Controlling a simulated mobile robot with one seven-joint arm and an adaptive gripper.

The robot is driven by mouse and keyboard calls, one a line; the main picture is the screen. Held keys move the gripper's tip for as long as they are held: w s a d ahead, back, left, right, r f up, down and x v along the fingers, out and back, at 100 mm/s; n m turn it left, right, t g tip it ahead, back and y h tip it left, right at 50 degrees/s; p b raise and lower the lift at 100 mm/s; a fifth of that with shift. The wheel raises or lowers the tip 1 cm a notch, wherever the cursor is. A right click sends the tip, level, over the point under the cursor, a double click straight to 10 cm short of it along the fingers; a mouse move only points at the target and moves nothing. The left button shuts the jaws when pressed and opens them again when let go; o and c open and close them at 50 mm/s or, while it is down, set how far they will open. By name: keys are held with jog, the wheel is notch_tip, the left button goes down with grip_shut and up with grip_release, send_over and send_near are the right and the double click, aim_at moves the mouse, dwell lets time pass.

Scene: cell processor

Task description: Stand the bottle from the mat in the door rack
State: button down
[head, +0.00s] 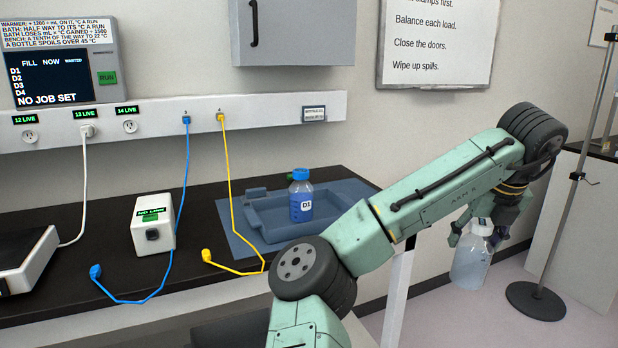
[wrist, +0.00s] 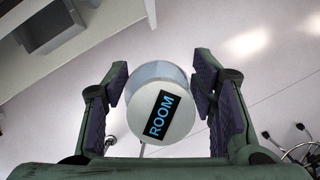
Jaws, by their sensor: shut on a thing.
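My gripper (head: 478,236) is shut on a clear bottle (head: 470,266) with a pale cap, held upright over the floor right of the bench. In the wrist view, the cap (wrist: 152,118) carries a black label reading ROOM, between the two fingers (wrist: 160,85). A blue-filled bottle (head: 301,203) marked D1, with a blue cap, stands upright in a blue tray (head: 262,228). The tray sits on a flat blue mat (head: 238,246) on the bench. I cannot make out a door rack in either view.
The black bench (head: 190,273) holds a white box (head: 153,225), blue and yellow cables, and a device at the far left (head: 28,265). A metal stand with a round base (head: 535,300) is close right of the held bottle. A grey cabinet (head: 293,30) hangs above.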

jog(key=w+a+f+n+g+y, duration=0.35)
jog(key=a+f+n, duration=0.65)
jog(key=f, duration=0.4)
jog(key=w+a+f+n+g+y, duration=0.2)
jog(key=w+a+f+n, duration=0.3)
jog(key=a+f+n, duration=0.7)
jog(key=s+a+f+n+g+h, duration=0.1)
jog(key=s+a+f+n, duration=0.2)
jog(key=f+n, duration=0.2)
jog(key=s+a+f+n+g+h, duration=0.1)
jog(key=s+a+f+n+h, duration=0.1)
jog(key=f, duration=1)
jog(key=s+a+f+n+g+h, duration=0.1)
jog(key=s+a+f+n+h, duration=0.1)
jog(key=s+a+f+n, duration=0.3)
notch_tip(320, 180, down, 4)
jog(key=s+n, duration=0.1)
jog(key=n, duration=0.2)
jog(key=shift+s+f, duration=0.15)
jog(key=shift+f, duration=0.1)
jog(key=shift+a+g, duration=0.25)
jog(key=shift+g, duration=0.1)
